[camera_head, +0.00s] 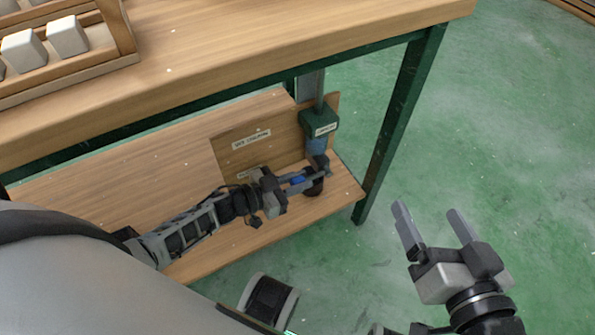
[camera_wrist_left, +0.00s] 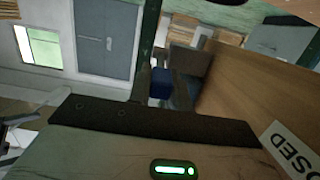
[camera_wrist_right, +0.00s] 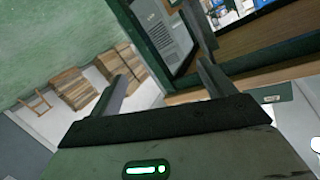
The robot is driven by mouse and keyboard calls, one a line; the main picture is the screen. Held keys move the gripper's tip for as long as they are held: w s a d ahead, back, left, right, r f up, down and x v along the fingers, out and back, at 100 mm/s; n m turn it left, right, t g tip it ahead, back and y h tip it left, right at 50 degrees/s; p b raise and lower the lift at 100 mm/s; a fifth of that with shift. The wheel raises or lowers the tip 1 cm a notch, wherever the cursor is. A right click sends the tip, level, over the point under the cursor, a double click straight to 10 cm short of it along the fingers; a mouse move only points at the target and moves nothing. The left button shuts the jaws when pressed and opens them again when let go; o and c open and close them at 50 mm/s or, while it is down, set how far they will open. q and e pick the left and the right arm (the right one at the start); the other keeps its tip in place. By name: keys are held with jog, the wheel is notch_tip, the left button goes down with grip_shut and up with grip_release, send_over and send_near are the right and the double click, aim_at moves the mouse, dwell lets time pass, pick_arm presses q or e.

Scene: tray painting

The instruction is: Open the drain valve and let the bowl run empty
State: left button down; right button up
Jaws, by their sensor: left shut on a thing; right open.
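The drain valve hangs under the table at the right end of the lower shelf. It has a dark green labelled block (camera_head: 320,123), a grey pipe above it and a blue section below. My left gripper (camera_head: 312,181) is shut on a blue handle (camera_head: 297,181) just below that block. The blue handle also shows between the fingers in the left wrist view (camera_wrist_left: 160,85). A dark outlet below the handle is partly hidden by the fingers. My right gripper (camera_head: 435,222) is open and empty over the green floor. The bowl is not clearly in view.
A wooden board (camera_head: 240,150) with labels stands behind my left gripper; one label reads "CLOSED" in part. A green table leg (camera_head: 400,125) stands right of the valve. A wooden rack with white blocks (camera_head: 68,37) is on the tabletop. Floor at right is clear.

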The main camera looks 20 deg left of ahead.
pick_arm(q)
jog(key=shift+w+r+g+y+p, duration=0.1)
jog(key=shift+r+g+y+p, duration=0.2)
jog(key=shift+r+p, duration=0.55)
jog(key=g+p, duration=0.1)
jog(key=p, duration=0.2)
jog(key=shift+w+d+r+y+p, duration=0.1)
jog(key=shift+d+r+y+p, duration=0.1)
jog(key=shift+y+p, duration=0.2)
jog(key=shift+f, duration=0.25)
pick_arm(e)
jog(key=d+f+g+h, duration=0.1)
jog(key=f, duration=0.1)
jog(key=d+f+g+h, duration=0.1)
jog(key=g, duration=0.1)
jog(key=shift+s+d+f+n+h, duration=0.1)
jog(key=shift+s+f+n+h, duration=0.1)
jog(key=shift+f+n+h, duration=0.15)
pick_arm(q)
jog(key=c, duration=1.3)
grip_release()
jog(key=shift+a, duration=0.1)
